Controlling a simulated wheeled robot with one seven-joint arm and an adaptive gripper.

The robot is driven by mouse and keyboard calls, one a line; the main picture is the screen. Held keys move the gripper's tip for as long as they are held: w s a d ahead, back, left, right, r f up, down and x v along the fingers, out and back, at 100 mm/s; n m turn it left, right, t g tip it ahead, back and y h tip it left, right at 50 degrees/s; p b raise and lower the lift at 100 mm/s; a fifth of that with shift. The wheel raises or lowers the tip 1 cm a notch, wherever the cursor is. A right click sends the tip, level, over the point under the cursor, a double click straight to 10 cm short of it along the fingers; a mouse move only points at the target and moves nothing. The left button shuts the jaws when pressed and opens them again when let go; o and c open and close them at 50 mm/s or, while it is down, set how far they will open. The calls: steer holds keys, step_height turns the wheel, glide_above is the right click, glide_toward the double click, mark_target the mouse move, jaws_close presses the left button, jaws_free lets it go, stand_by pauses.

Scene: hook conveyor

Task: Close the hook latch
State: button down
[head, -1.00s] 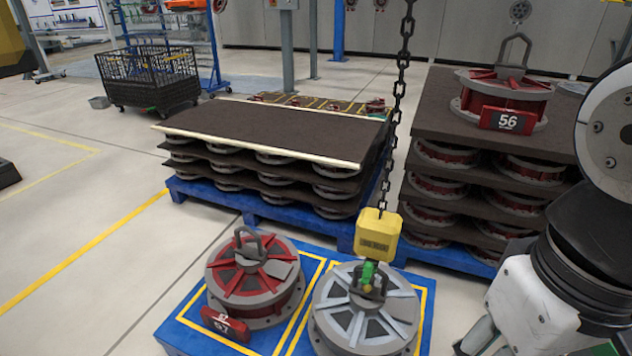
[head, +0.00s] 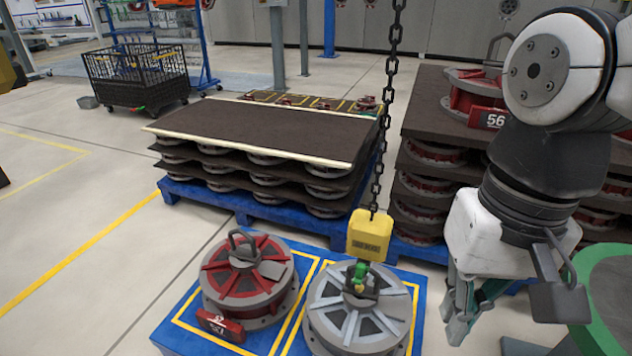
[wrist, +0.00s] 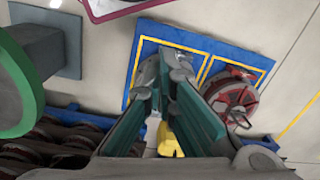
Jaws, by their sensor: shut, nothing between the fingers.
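The yellow hook block (head: 370,236) hangs on a dark chain (head: 385,120) above the grey wheel-like part (head: 358,310). The hook's green latch (head: 361,272) shows just below it, at the grey part's top; whether the latch is open or closed is too small to tell. In the wrist view the yellow block (wrist: 170,142) shows low, partly behind my fingers, and the latch cannot be made out. My gripper (head: 458,322) is shut and empty. It points down, to the right of the hook and apart from it.
A red wheel-like part (head: 247,275) with a handle stands left of the grey one on the blue base (head: 195,340). Stacked pallets (head: 265,130) stand behind, and another stack (head: 425,110) stands behind my arm. A green-rimmed round object (head: 608,290) is close at right. Floor at left is clear.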

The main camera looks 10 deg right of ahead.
steer(key=w+a+r+m+g+p, duration=0.1)
steer(key=w+r+m+p, duration=0.15)
steer(key=w+m, duration=0.45)
steer(key=m+g+h+p, duration=0.2)
steer(key=m+h+p, duration=0.1)
steer(key=m+p, duration=1)
glide_above(361, 269)
steer(key=w+a+b, duration=0.1)
steer(key=a, duration=0.1)
step_height(361, 269, down, 12)
steer(key=shift+w+d+f+m, duration=0.3)
steer(key=shift+w+f+m, duration=0.05)
steer(key=shift+m, duration=0.25)
steer(key=shift+f, duration=0.1)
steer(key=a+b+x, duration=0.1)
steer(key=b+x, duration=0.4)
steer(key=x, duration=0.8)
steer(key=shift+a+f, duration=0.25)
steer(key=shift+f, duration=0.2)
